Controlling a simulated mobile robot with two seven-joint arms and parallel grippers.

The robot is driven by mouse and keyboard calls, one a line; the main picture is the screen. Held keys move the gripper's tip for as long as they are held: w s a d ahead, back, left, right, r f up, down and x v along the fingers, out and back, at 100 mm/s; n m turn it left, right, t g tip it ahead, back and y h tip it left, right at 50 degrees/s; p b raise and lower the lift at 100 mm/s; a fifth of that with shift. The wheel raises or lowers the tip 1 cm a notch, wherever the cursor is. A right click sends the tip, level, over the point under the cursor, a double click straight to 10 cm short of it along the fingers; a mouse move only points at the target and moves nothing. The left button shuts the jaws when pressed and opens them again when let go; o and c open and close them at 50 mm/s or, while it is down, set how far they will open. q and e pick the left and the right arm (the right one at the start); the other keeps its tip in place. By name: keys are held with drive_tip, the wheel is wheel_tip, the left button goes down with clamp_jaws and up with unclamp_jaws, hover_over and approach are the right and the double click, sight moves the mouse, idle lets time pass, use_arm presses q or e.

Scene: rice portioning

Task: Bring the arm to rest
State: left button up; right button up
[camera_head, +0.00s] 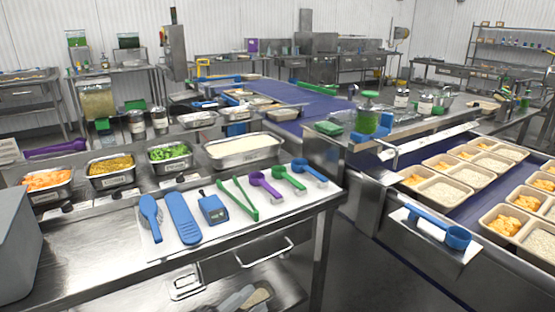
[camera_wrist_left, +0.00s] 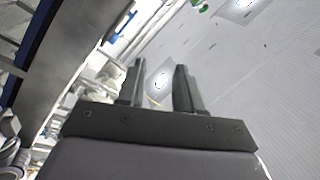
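My left gripper (camera_wrist_left: 158,75) shows in the left wrist view, with its two dark fingers apart and nothing between them. Behind the fingers lies a pale panelled surface, and no object touches them. The head view shows no clear left gripper fingers. My right gripper is in neither view. A blue scoop (camera_head: 457,236) lies on a small metal ledge at the right in the head view. A steel pan of white rice-like food (camera_head: 243,146) stands on the near table.
The near steel table (camera_head: 95,250) bears a white mat with blue, green and purple utensils. Pans of orange food (camera_head: 47,180), yellow food (camera_head: 111,165) and green food (camera_head: 170,152) stand behind. Several filled trays (camera_head: 441,189) sit on the conveyor at right. Floor shows between the benches.

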use_arm(q)
drive_tip(key=s+a+f+n+g+y, duration=0.3)
drive_tip(key=s+a+f+n+y, duration=0.9)
drive_tip(key=s+a+f+n, duration=0.2)
wheel_tip(320, 180, down, 4)
drive_tip(key=s+n, duration=0.2)
drive_tip(key=n, duration=0.1)
drive_tip(key=shift+s+a+n+y, duration=0.35)
drive_tip(key=shift+n+y, duration=0.05)
drive_tip(key=shift+a, duration=0.15)
